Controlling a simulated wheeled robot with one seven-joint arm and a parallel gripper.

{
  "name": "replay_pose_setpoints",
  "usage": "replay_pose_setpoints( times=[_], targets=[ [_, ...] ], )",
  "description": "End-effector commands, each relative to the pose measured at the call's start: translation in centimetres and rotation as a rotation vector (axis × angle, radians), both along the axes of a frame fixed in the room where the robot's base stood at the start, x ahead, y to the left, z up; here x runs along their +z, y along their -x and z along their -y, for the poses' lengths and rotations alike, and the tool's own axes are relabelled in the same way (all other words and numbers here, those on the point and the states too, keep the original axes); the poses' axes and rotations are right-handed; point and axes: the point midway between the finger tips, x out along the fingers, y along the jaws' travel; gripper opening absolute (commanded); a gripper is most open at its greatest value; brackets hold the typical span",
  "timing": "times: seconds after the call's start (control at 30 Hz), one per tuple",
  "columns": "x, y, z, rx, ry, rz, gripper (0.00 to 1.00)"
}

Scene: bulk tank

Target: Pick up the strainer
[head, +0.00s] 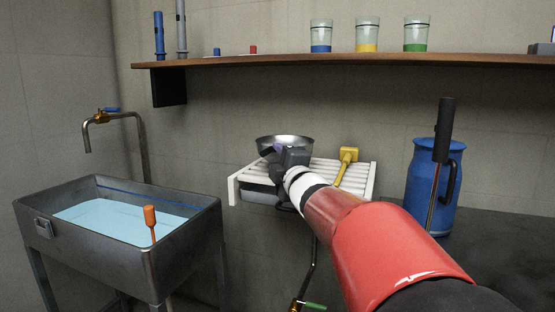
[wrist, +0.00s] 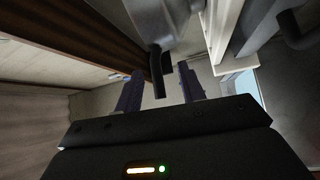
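The strainer (head: 285,142) looks like a shiny metal bowl at the back of the white slatted rack (head: 233,190). In the wrist view its grey metal body (wrist: 165,18) is at the top, with a short dark handle (wrist: 157,72) pointing down from it. My gripper (head: 275,157) is at the near side of the bowl in the head view and hides part of it. In the wrist view my gripper (wrist: 161,71) is open, with its two fingers apart and the handle showing between them. I see gaps beside the handle, but cannot tell how deep it sits.
A yellow tool (head: 346,162) lies on the rack to the right. A blue can (head: 445,195) stands on the dark counter, with a black-handled rod before it. A metal sink of water (head: 150,262) is at left. A wooden shelf (head: 350,59) with jars runs above.

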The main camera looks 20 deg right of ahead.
Motion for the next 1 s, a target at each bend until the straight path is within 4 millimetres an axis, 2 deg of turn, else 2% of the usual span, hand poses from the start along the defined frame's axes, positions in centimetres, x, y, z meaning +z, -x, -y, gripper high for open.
replay_pose_setpoints(
  times=[0.23, 0.4, 0.67, 0.9, 1.0],
  targets=[
    [1.3, -3.3, 0.3, -0.001, -0.002, -0.002, 0.40],
    [1.4, -5.2, 0.3, -0.001, -0.004, -0.001, 0.40],
    [1.4, -5.4, 0.3, -0.002, -0.004, 0.000, 0.40],
    [1.4, -5.4, 0.3, -0.002, -0.004, 0.000, 0.10],
    [1.4, -5.4, 0.3, -0.002, -0.004, 0.000, 0.00]
  ],
)
